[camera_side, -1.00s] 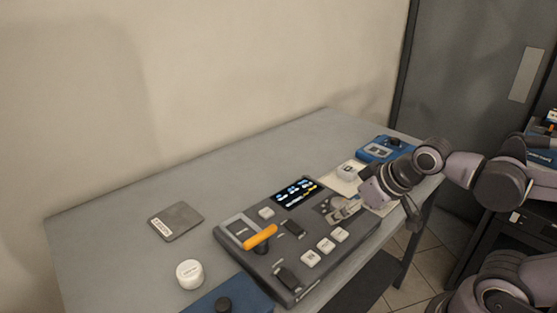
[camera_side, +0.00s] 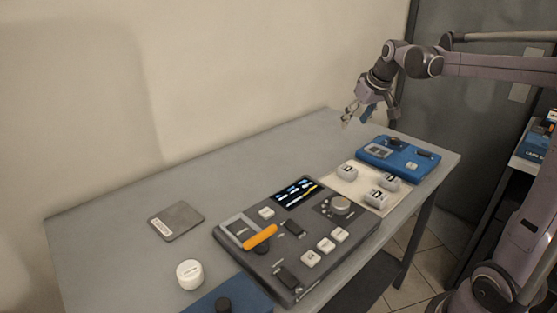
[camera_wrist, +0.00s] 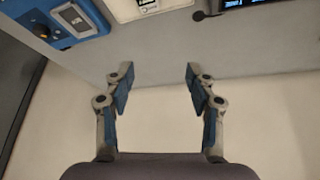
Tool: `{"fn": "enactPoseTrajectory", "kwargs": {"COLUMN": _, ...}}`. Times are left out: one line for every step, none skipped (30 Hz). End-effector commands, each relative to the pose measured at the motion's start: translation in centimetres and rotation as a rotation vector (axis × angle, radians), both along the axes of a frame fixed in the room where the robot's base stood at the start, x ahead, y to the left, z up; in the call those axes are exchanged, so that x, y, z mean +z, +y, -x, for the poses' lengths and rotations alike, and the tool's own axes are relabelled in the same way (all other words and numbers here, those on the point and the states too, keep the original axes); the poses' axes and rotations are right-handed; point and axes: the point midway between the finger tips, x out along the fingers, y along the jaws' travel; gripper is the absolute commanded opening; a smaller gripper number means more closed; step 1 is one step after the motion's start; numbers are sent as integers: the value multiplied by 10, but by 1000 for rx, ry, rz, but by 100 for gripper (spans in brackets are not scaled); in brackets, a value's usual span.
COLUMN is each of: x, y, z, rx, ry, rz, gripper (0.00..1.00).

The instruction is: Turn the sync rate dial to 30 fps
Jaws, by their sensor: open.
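A dark grey console (camera_side: 262,272) lies on the table with a lit screen (camera_side: 295,192). A round grey dial (camera_side: 341,205) sits at its right end, uncovered. Its markings and pointer are too small to read, so I cannot tell its setting or whether it is the sync rate dial. My gripper (camera_side: 349,115) is open and empty, raised near the table's far edge, well away from the console. In the wrist view my gripper (camera_wrist: 157,80) shows two spread fingers with nothing between them; part of the screen (camera_wrist: 240,3) shows at the top right.
A blue box (camera_side: 400,155) with a dark knob stands at the table's right end. Several white lettered blocks sit on a pale mat (camera_side: 358,188) beside it. An orange handle (camera_side: 260,237) rises from the console. A white round tub (camera_side: 190,274) and a grey plate (camera_side: 176,221) lie left.

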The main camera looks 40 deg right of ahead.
Motion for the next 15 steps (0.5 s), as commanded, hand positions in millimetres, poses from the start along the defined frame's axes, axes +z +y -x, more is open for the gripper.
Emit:
{"fn": "enactPoseTrajectory", "kwargs": {"x": -1, "y": -27, "z": -6, "rx": -29, "ry": 7, "rz": -3, "gripper": 56}}
{"fn": "enactPoseTrajectory", "kwargs": {"x": -2, "y": -40, "z": -8, "rx": -42, "ry": 11, "rz": -5, "gripper": 56}}
{"fn": "enactPoseTrajectory", "kwargs": {"x": -3, "y": -58, "z": -11, "rx": -58, "ry": 19, "rz": -7, "gripper": 56}}
{"fn": "enactPoseTrajectory", "kwargs": {"x": -5, "y": -72, "z": -12, "rx": -71, "ry": 23, "rz": -10, "gripper": 56}}
{"fn": "enactPoseTrajectory", "kwargs": {"x": -7, "y": -86, "z": -13, "rx": -83, "ry": 27, "rz": -12, "gripper": 56}}
{"fn": "enactPoseTrajectory", "kwargs": {"x": -10, "y": -105, "z": -14, "rx": -99, "ry": 32, "rz": -14, "gripper": 56}}
{"fn": "enactPoseTrajectory", "kwargs": {"x": -12, "y": -119, "z": -14, "rx": -111, "ry": 35, "rz": -18, "gripper": 56}}
{"fn": "enactPoseTrajectory", "kwargs": {"x": -15, "y": -133, "z": -14, "rx": -124, "ry": 39, "rz": -21, "gripper": 56}}
{"fn": "enactPoseTrajectory", "kwargs": {"x": -19, "y": -152, "z": -12, "rx": -139, "ry": 45, "rz": -25, "gripper": 56}}
{"fn": "enactPoseTrajectory", "kwargs": {"x": -23, "y": -167, "z": -11, "rx": -152, "ry": 48, "rz": -27, "gripper": 56}}
{"fn": "enactPoseTrajectory", "kwargs": {"x": -26, "y": -181, "z": -9, "rx": -165, "ry": 51, "rz": -30, "gripper": 56}}
{"fn": "enactPoseTrajectory", "kwargs": {"x": -31, "y": -199, "z": -5, "rx": -179, "ry": 56, "rz": -34, "gripper": 56}}
{"fn": "enactPoseTrajectory", "kwargs": {"x": -35, "y": -213, "z": -2, "rx": -190, "ry": 60, "rz": -37, "gripper": 56}}
{"fn": "enactPoseTrajectory", "kwargs": {"x": -40, "y": -225, "z": 1, "rx": -201, "ry": 63, "rz": -40, "gripper": 56}}
{"fn": "enactPoseTrajectory", "kwargs": {"x": -45, "y": -241, "z": 5, "rx": -215, "ry": 66, "rz": -44, "gripper": 56}}
